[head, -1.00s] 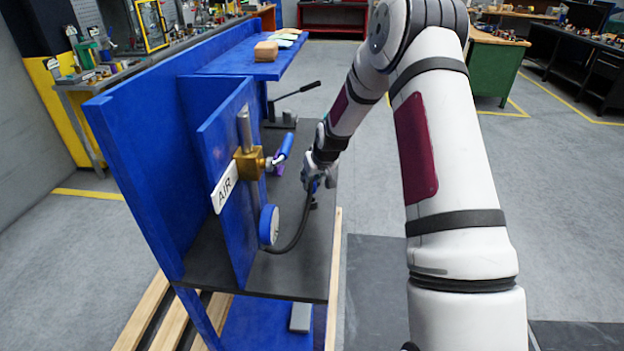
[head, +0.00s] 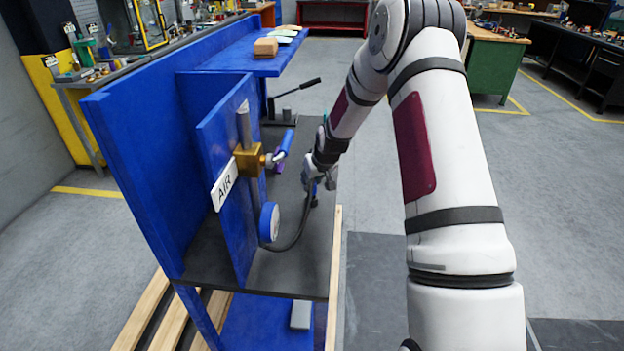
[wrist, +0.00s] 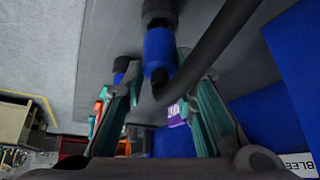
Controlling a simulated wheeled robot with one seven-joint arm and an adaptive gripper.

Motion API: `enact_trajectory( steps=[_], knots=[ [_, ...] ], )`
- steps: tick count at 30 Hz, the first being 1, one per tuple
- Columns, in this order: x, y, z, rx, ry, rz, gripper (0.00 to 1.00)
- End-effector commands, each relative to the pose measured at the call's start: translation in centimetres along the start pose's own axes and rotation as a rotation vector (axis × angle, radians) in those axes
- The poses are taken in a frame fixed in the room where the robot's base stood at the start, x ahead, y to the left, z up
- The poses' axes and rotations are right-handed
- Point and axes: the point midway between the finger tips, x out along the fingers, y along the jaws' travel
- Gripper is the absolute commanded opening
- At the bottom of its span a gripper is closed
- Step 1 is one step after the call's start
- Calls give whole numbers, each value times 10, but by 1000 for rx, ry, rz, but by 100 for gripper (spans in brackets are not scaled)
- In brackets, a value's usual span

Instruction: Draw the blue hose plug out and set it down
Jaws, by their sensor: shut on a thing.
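The blue hose plug (wrist: 160,50) is a short blue cylinder between my gripper's fingertips in the wrist view, with a black hose (wrist: 215,45) curving away from its lower end. A dark cylinder (wrist: 160,10) adjoins its upper end; I cannot tell whether they are joined. My gripper (head: 314,186) is shut on the plug, low over the dark bench top (head: 300,235) near its right edge in the head view. The fingers mostly hide the plug there. The hose runs from my gripper back to the blue-rimmed round part on the panel (head: 270,222).
A black-handled lever (head: 298,88) is behind. A second blue-and-black part (wrist: 120,68) is beside the left finger.

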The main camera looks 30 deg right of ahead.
Motion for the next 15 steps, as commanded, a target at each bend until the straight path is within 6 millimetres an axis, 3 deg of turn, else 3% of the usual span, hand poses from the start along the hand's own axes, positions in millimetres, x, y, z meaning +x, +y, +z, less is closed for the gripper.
enact_trajectory(
  steps=[15],
  knots=[
    [10,0,5,0,1,1,0]
  ],
)
